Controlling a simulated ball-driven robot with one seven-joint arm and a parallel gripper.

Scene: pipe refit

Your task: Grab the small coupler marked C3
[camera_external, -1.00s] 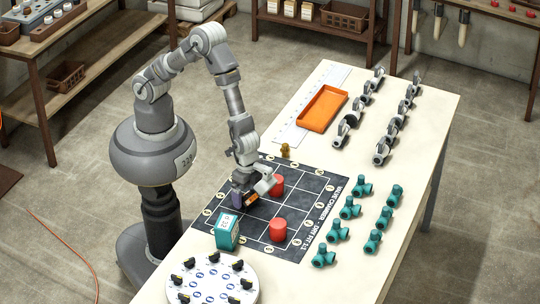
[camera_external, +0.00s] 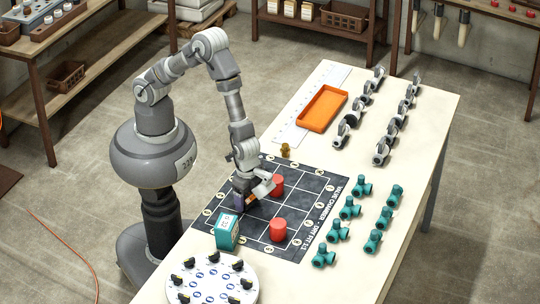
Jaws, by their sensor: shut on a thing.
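My gripper (camera_external: 246,201) is low over the left part of the dark gridded mat (camera_external: 312,187), just left of the rear red cylinder (camera_external: 277,184). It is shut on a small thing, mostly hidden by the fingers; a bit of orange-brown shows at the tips. I cannot read a C3 mark on it or tell whether it touches the mat. A second red cylinder (camera_external: 278,230) stands on the mat nearer the front. A small brass piece (camera_external: 285,151) stands at the mat's back edge.
A teal box with a display (camera_external: 227,232) and a round white dial board (camera_external: 212,281) stand in front. Several teal valve fittings (camera_external: 350,207) stand to the right. Grey clamps (camera_external: 382,150) and an orange tray (camera_external: 323,107) are at the back. The table's front right is clear.

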